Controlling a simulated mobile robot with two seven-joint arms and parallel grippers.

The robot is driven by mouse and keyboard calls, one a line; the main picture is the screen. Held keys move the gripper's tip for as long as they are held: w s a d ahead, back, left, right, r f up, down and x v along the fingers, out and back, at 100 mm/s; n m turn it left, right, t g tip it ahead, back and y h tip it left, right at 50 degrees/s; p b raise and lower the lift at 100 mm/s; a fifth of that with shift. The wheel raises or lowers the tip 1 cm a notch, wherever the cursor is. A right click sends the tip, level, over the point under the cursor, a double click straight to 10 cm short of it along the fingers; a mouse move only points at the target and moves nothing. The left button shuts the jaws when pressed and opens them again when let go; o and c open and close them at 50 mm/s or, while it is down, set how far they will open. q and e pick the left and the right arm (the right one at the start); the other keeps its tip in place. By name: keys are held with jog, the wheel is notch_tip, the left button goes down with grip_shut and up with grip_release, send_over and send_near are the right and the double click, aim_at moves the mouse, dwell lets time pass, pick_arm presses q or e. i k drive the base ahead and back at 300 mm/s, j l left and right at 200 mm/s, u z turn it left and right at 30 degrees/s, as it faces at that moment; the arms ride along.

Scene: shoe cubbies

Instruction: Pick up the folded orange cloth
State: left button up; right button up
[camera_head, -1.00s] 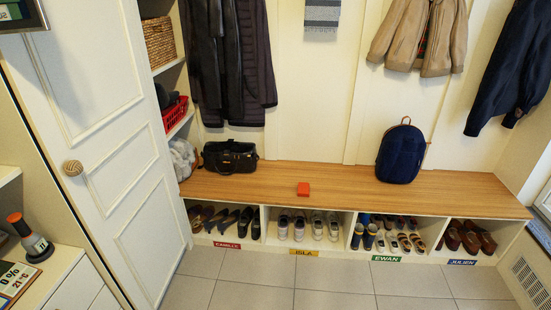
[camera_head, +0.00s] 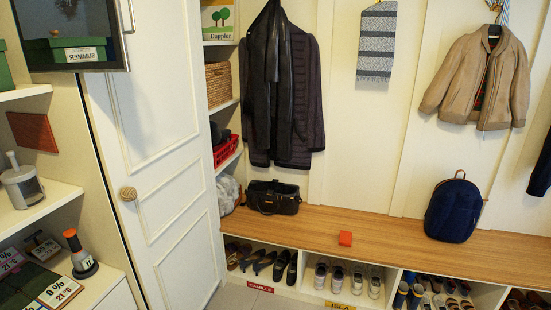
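The folded orange cloth (camera_head: 345,238) is a small, flat, red-orange block. It lies on the wooden bench top (camera_head: 300,222), near the front edge and above the cubby labelled ISLA. Nothing touches it. Neither of my grippers shows in the head view.
A black handbag (camera_head: 273,197) stands on the bench left of the cloth, and a navy backpack (camera_head: 454,209) right of it. Cubbies with shoes (camera_head: 340,281) lie below. A white door (camera_head: 160,160) and shelves (camera_head: 45,220) are at the left. The bench around the cloth is clear.

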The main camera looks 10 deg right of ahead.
aim_at(346, 239)
jog(key=i+l, duration=0.3)
jog(key=i+l+z, duration=0.1)
jog(key=i+l, duration=0.15)
jog(key=i, duration=0.2)
